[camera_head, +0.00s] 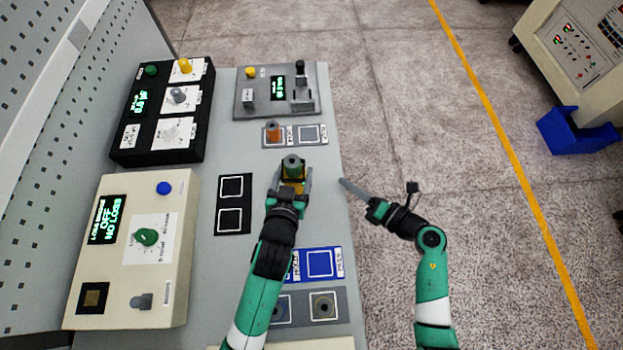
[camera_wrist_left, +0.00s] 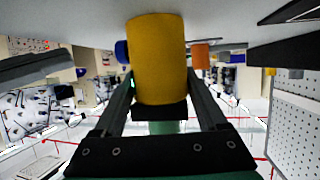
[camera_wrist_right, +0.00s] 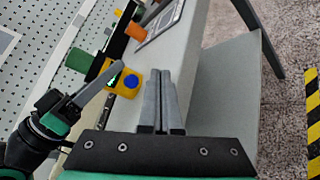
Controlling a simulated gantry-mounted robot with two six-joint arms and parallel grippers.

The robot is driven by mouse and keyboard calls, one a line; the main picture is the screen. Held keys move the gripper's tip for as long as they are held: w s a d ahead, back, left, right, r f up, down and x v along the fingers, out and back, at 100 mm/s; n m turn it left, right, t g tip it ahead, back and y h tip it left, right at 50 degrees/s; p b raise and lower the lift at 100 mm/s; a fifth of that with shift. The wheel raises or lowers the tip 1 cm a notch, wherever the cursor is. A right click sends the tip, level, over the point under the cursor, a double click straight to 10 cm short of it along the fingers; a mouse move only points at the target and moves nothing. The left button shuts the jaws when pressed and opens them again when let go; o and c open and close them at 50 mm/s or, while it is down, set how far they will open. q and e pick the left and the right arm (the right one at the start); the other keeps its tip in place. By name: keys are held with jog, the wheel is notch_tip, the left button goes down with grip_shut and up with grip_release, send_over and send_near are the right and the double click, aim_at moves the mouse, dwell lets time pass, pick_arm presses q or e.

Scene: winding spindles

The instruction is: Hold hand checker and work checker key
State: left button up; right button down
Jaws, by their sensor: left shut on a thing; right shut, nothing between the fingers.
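My left gripper (camera_head: 293,183) is shut on a yellow checker (camera_wrist_left: 158,60) and holds it over the right part of the bench. In the right wrist view the checker (camera_wrist_right: 125,82) shows a blue round key (camera_wrist_right: 131,81) and a small green display, facing my right gripper. My right gripper (camera_head: 343,183) is shut and empty, beyond the bench's right edge, fingers pointing toward the checker but apart from it. It also shows in the right wrist view (camera_wrist_right: 161,88).
An orange spindle (camera_head: 273,131) stands on a grey plate behind the checker. A grey box (camera_head: 243,110), a black box (camera_head: 126,143) and a cream box (camera_head: 84,222) line the bench. A black two-square mat (camera_head: 233,203) lies left of my left gripper.

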aim_at(326, 190)
pick_arm(q)
jog(key=shift+f, duration=0.2)
pick_arm(e)
jog(key=shift+w+a, duration=0.2)
jog(key=shift+a, duration=2.45)
jog(key=shift+a, duration=0.4)
jog(key=shift+a, duration=0.3)
pick_arm(q)
jog(key=shift+s+d, duration=0.1)
jog(key=shift+d, duration=0.2)
pick_arm(e)
jog(key=shift+a, duration=0.2)
pick_arm(q)
jog(key=shift+a, duration=0.1)
pick_arm(e)
jog(key=shift+d, duration=0.15)
pick_arm(q)
jog(key=shift+a, duration=0.2)
pick_arm(e)
jog(key=shift+d, duration=0.45)
